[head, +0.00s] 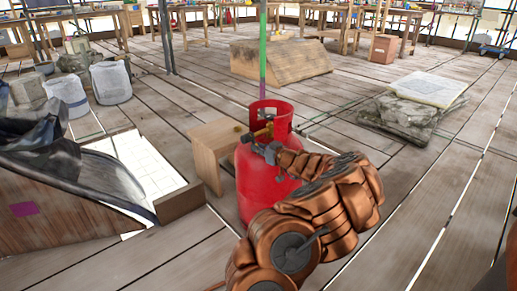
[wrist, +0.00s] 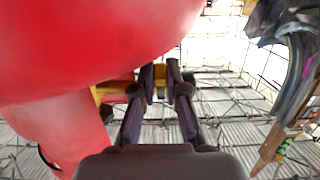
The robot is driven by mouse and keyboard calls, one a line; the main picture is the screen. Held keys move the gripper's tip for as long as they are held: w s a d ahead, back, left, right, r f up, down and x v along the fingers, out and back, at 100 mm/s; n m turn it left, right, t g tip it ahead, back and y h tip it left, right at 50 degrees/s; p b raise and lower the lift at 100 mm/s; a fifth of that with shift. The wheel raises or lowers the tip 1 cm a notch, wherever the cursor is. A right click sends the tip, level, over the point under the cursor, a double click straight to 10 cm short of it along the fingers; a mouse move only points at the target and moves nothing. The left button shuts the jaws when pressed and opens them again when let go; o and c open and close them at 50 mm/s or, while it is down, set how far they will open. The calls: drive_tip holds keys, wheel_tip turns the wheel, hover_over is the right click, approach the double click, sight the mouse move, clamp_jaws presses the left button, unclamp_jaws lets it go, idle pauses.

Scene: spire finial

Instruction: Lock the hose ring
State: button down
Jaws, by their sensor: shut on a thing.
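A red gas cylinder (head: 258,190) stands upright on the plank floor in the head view, with a red collar around its top. A brass-coloured fitting (head: 262,132) shows at the collar's opening. My gripper (head: 268,150) is at the cylinder's top front, beside this fitting. In the wrist view the cylinder (wrist: 90,45) fills the upper left. My gripper's fingers (wrist: 160,76) are close together on a small yellow-brass piece (wrist: 149,88), which looks like the hose ring. The fingers hide most of it, so I cannot tell whether it is locked.
A small wooden stool (head: 215,150) stands close on the cylinder's left. A white-lit floor opening and a dark curved piece (head: 75,165) lie further left. A stone stack (head: 415,105) is at the right. A wooden block (head: 280,60) lies behind.

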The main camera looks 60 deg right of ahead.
drive_tip(key=c, duration=1.2)
unclamp_jaws()
drive_tip(key=shift+s, duration=0.15)
drive_tip(key=v, duration=1.1)
drive_tip(key=shift+s, duration=0.35)
drive_tip(key=shift+r, duration=0.1)
